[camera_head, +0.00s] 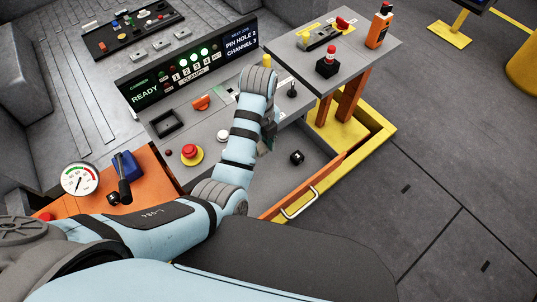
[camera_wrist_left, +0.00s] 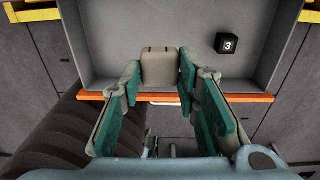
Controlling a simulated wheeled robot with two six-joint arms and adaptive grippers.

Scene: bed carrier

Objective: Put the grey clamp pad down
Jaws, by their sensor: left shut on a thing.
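The grey clamp pad (camera_wrist_left: 161,68), a light block with rounded edges, sits between the fingertips of my left gripper (camera_wrist_left: 160,78) in the left wrist view. The green finger pads are on either side of it, and the gripper is shut on it. In the head view my left gripper (camera_head: 268,138) is mostly hidden by my forearm, and the pad cannot be made out. Below the pad in the wrist view is a grey tray floor (camera_wrist_left: 115,30) with an orange front edge. I cannot tell whether the pad touches it. My right gripper is not in view.
A black cube marked 3 (camera_wrist_left: 227,43) lies in the tray, right of the pad; it also shows in the head view (camera_head: 297,157). A console (camera_head: 188,73) reads READY and "PIN HOLE 2 CHANNEL 3". A red button (camera_head: 190,152) and a gauge (camera_head: 80,179) stand left.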

